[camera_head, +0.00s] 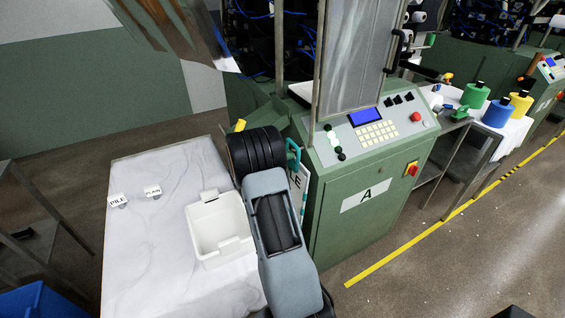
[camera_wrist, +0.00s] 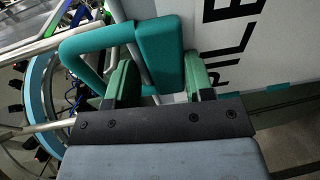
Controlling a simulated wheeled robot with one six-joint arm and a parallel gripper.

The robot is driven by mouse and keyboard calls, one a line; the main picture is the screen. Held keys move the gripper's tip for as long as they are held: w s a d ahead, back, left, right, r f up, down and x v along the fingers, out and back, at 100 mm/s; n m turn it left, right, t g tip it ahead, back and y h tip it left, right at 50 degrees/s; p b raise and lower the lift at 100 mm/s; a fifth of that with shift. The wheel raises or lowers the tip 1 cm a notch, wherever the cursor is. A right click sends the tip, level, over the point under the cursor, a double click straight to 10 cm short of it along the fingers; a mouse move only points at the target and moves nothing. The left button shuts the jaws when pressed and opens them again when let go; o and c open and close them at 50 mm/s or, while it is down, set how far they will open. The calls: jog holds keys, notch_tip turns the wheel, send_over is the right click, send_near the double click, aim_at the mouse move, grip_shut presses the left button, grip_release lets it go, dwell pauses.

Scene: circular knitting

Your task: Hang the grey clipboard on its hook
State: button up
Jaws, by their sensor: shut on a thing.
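My gripper (camera_wrist: 160,78) is shut on the teal clip part of a clipboard, its green fingers on either side. The clipboard (camera_wrist: 225,45) has a white face lettered "PILE" and a teal edge; I see no grey board. A teal loop (camera_wrist: 95,40) sticks out to the left of the clip in the wrist view. In the head view the clipboard (camera_head: 299,185) hangs upright beside the green machine's left side, partly behind my arm; whether it touches the machine cannot be told. Thin metal rods (camera_wrist: 130,45) pass near the loop; I cannot tell whether one is the hook.
The green machine (camera_head: 360,215) marked "A" has a control panel (camera_head: 370,128) close right of my gripper. A white table (camera_head: 150,240) holds a white bin (camera_head: 219,228) and small labels "PILE" (camera_head: 118,201) and "PLAIN" (camera_head: 152,191).

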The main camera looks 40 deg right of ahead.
jog(key=shift+x, duration=0.9)
jog(key=shift+s+d+f+b, duration=0.1)
jog(key=shift+d+f+b, duration=0.05)
jog(key=shift+f+b, duration=0.15)
jog(key=shift+s+d+f+b, duration=0.15)
jog(key=shift+d+b, duration=0.15)
jog(key=shift+b, duration=0.55)
jog(key=shift+d+b, duration=0.1)
jog(key=shift+b, duration=0.2)
jog(key=o, duration=1.1)
jog(key=b+v, duration=0.2)
jog(key=v, duration=1.2)
